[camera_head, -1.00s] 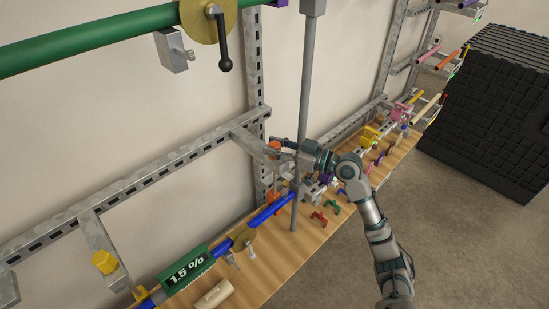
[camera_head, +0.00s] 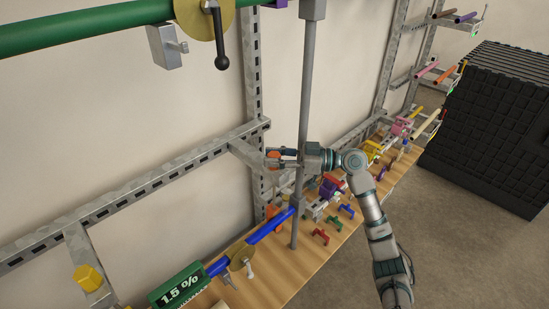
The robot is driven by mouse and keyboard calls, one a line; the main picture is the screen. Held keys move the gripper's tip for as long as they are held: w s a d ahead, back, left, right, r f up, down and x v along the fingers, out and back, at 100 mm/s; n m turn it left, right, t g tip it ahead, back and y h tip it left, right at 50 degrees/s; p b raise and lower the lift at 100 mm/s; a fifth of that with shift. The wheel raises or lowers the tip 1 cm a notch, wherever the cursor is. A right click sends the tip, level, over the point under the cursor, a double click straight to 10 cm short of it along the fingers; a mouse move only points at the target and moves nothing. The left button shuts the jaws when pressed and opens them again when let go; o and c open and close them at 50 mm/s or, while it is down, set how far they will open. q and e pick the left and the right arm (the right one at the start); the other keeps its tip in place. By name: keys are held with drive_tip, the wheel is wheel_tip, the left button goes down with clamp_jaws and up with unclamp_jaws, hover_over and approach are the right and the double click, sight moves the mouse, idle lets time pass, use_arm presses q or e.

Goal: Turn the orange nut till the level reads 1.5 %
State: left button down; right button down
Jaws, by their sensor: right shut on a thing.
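The orange nut (camera_head: 273,160) sits at the end of a grey metal bracket near the middle of the view. My right gripper (camera_head: 281,158) reaches it from the right, behind the vertical grey pole, and is shut on it; the fingers partly cover the nut. The green level (camera_head: 180,287) at the bottom left lies along the blue pipe and its display reads 1.5 %. My left gripper is not in view.
A blue pipe (camera_head: 268,228) runs above the wooden bench (camera_head: 290,268). A vertical grey pole (camera_head: 306,100) stands close to my right gripper. A yellow nut (camera_head: 87,277) is on another bracket at left. A black slatted block (camera_head: 490,130) stands at right.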

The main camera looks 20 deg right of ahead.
drive_tip(key=shift+f, duration=0.2)
drive_tip(key=c, duration=0.9)
unclamp_jaws()
drive_tip(key=shift+c, duration=0.2)
drive_tip(key=shift+o, duration=0.8)
drive_tip(key=shift+w, duration=0.15)
drive_tip(key=shift+d, duration=0.1)
drive_tip(key=shift+r, duration=0.1)
drive_tip(key=v, duration=1.2)
drive_tip(key=shift+w, duration=0.1)
